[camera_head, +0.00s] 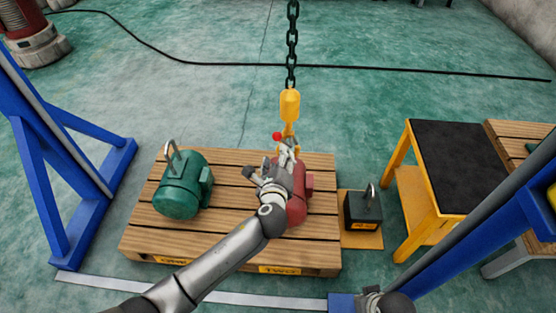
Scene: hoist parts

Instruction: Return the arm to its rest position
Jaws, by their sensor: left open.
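My left arm (215,262) reaches in from the lower left over the pallet. My left gripper (287,158) is open, just below the yellow hook block (290,105) on the dark chain (292,45). The gripper covers part of the hook's lower end and of a red motor (297,208) on the pallet; I cannot tell whether it touches either. A small red ball (277,136) shows beside the hook.
A green motor (183,190) with a lifting ring stands on the wooden pallet (235,240). A black block (362,212) with a ring sits to the right, near a yellow table (455,155) with a black top. Blue frame legs (50,195) stand on both sides.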

